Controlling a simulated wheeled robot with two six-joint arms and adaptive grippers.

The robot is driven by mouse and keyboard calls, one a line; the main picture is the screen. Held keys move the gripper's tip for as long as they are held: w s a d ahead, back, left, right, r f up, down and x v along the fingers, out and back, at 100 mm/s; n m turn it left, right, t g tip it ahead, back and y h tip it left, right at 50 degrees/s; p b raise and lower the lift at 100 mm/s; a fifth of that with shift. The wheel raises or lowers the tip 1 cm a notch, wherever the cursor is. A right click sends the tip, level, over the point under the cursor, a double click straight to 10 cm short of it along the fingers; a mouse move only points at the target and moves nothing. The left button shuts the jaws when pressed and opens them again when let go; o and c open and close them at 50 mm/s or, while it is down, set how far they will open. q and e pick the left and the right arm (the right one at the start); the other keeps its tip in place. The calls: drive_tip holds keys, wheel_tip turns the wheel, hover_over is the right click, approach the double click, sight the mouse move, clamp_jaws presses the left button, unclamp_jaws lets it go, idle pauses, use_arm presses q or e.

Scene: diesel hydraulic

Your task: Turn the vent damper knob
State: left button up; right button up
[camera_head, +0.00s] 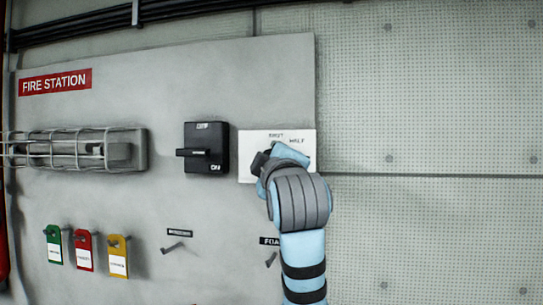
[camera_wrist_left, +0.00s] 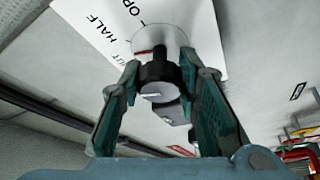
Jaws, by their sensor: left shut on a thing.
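The white vent damper plate (camera_head: 248,142) is on the grey panel, right of the black switch, with printed position words along its top. My left gripper (camera_head: 262,163) is at the plate; its arm hides the knob and the plate's lower part in the head view. In the left wrist view, the black vent damper knob (camera_wrist_left: 158,82) has a pale mark on its face and stands out from the white plate (camera_wrist_left: 207,45), where HALF is readable. My left gripper (camera_wrist_left: 158,67) has a finger on each side of the knob and is shut on it. My right gripper is not in view.
A black rotary switch (camera_head: 206,148) sits close left of the plate. A caged lamp (camera_head: 120,150), a FIRE STATION sign (camera_head: 55,82), hanging green (camera_head: 53,245), red (camera_head: 84,250) and yellow (camera_head: 118,257) tags and small levers (camera_head: 174,247) share the panel. The wall right is clear.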

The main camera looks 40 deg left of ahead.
use_arm(q)
drive_tip(key=shift+n+g+p, duration=0.5)
drive_tip(key=shift+n+g, duration=0.2)
drive_tip(key=shift+n, duration=0.8)
drive_tip(key=o, duration=1.2)
drive_tip(key=shift+w, duration=0.1)
drive_tip(key=shift+d, duration=0.2)
drive_tip(key=v, duration=0.7)
drive_tip(key=shift+a, duration=0.15)
drive_tip(key=shift+s, duration=0.25)
